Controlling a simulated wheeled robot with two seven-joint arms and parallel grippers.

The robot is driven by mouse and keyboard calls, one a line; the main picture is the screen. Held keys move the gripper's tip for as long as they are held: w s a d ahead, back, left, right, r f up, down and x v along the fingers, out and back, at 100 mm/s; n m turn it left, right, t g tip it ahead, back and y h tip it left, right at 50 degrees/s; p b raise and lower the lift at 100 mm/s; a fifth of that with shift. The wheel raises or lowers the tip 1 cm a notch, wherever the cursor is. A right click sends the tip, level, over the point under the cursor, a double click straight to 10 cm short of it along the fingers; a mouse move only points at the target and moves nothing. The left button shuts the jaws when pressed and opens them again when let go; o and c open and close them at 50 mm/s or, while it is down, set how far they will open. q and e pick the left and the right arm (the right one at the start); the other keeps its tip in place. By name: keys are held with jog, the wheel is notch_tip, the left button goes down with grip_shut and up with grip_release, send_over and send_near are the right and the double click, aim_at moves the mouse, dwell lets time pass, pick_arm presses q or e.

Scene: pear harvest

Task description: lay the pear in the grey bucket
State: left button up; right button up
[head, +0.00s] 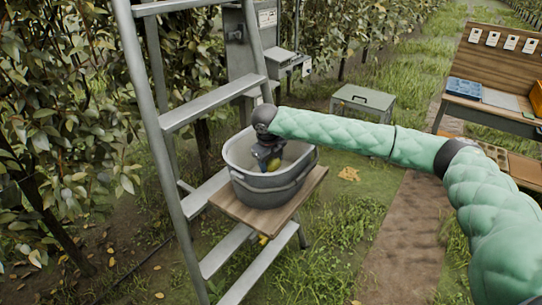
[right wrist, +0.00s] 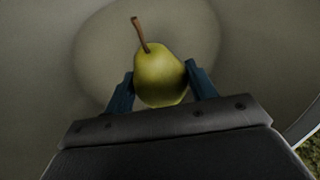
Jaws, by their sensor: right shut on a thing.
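The grey bucket (head: 262,186) stands on a wooden shelf fixed to a ladder in the head view. My right gripper (head: 271,163) reaches down inside the bucket and is shut on the pear (head: 273,165). In the right wrist view the yellow-green pear (right wrist: 160,75) sits between the two blue fingers (right wrist: 160,88), its brown stem pointing up in the picture. The bucket's pale inside (right wrist: 85,55) fills the background there. I cannot tell whether the pear touches the bottom. My left gripper is not in view.
The wooden shelf (head: 298,202) and the metal ladder (head: 215,105) surround the bucket's place. Leafy trees (head: 60,110) stand at the left. Grass lies around the ladder.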

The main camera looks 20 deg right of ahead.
jog(key=shift+f, duration=1.9)
jog(key=shift+f, duration=0.5)
jog(key=o, duration=1.2)
